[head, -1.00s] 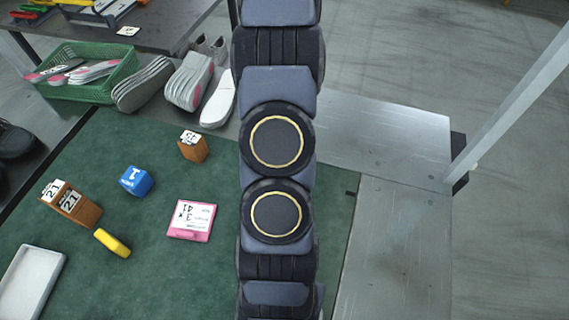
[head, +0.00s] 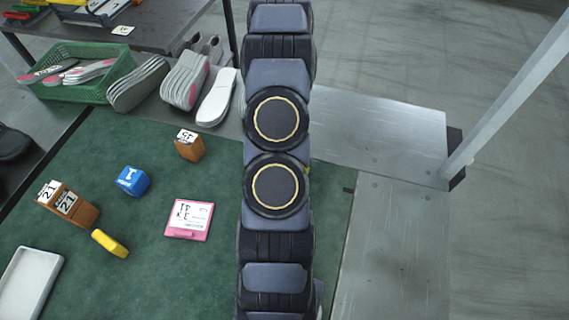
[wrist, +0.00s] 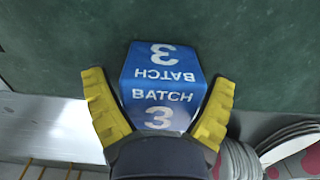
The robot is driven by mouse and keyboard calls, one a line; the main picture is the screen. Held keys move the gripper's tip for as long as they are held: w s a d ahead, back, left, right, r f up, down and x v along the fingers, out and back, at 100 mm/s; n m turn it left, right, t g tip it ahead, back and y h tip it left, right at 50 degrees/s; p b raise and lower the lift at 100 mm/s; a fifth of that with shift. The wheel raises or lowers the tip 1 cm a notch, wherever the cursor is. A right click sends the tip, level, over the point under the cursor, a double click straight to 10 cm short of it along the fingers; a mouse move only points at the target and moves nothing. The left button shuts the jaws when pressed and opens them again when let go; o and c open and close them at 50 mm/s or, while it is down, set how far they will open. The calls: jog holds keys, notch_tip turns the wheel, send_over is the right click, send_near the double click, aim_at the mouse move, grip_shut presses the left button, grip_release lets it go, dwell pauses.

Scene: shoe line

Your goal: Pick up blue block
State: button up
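In the wrist view, a blue block (wrist: 165,85) with white "BATCH 3" lettering sits on the green mat (wrist: 260,45). My gripper (wrist: 160,82) has its two yellow fingers spread on either side of the block's near part, with gaps between the fingertips and the block. In the head view, another blue block (head: 132,181) with white marking stands on the mat at the left, well away from my arm. My arm hides most of the gripper and the lettered block in the head view; only a small yellow bit shows beside the arm.
Brown blocks (head: 190,146), a yellow piece (head: 110,243), a pink-edged card box (head: 188,220) and a white tray (head: 28,285) are on the mat. Shoe soles (head: 185,80) and a green basket (head: 98,87) line its far edge. Bare metal (head: 395,245) lies right.

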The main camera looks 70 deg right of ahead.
jog(key=c, duration=0.6)
notch_tip(320, 180, up, 10)
jog(key=shift+r, duration=0.1)
dwell(0.3)
